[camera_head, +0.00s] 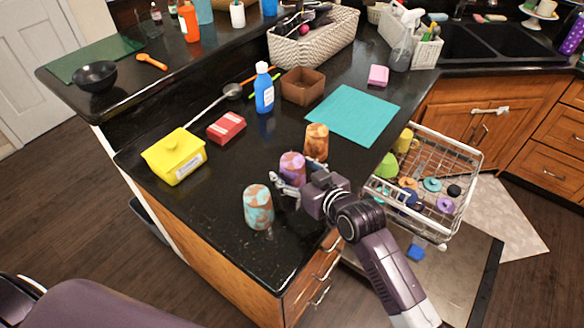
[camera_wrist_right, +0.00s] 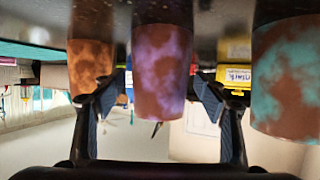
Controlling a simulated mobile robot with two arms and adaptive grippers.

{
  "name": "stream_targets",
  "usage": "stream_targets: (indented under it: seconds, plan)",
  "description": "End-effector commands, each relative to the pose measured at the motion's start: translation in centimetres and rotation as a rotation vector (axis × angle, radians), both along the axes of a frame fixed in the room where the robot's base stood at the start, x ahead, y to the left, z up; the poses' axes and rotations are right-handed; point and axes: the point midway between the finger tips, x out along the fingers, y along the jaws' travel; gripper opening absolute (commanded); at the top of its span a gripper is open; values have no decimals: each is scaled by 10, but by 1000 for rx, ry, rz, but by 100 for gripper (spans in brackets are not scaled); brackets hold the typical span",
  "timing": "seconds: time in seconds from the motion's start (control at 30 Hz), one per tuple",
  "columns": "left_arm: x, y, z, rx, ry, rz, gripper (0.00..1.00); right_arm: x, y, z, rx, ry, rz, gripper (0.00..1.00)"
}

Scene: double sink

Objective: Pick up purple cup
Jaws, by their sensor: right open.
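The purple cup (camera_head: 292,167), mottled purple and brown, stands on the black counter between an orange-brown cup (camera_head: 316,141) and a teal-brown cup (camera_head: 258,206). My right gripper (camera_head: 287,184) reaches in from the lower right and is low at the near side of the purple cup. In the right wrist view, which looks upside down, the purple cup (camera_wrist_right: 162,70) appears between the two spread fingers (camera_wrist_right: 158,92). The orange cup (camera_wrist_right: 90,66) is close behind one finger, and the teal cup (camera_wrist_right: 287,76) is beyond the other. My left gripper is not in view.
A teal mat (camera_head: 353,114), brown box (camera_head: 302,86), blue bottle (camera_head: 264,92), red box (camera_head: 226,127) and yellow container (camera_head: 174,156) are on the counter. An open dishwasher rack (camera_head: 470,165) with colourful dishes is at the right, near my arm.

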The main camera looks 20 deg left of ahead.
Motion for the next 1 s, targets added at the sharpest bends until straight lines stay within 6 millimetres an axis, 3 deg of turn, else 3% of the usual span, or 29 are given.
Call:
stream_targets:
  seconds: [0.37, 0.8, 1.0]
  plan:
    - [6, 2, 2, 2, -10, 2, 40, 5, 6, -4, -1, 0, 0, 66]
    - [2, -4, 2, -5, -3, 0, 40, 5, 6, -4, 0, 0, 0, 21]
    - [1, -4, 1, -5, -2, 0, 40, 5, 6, -3, 0, 0, 0, 21]
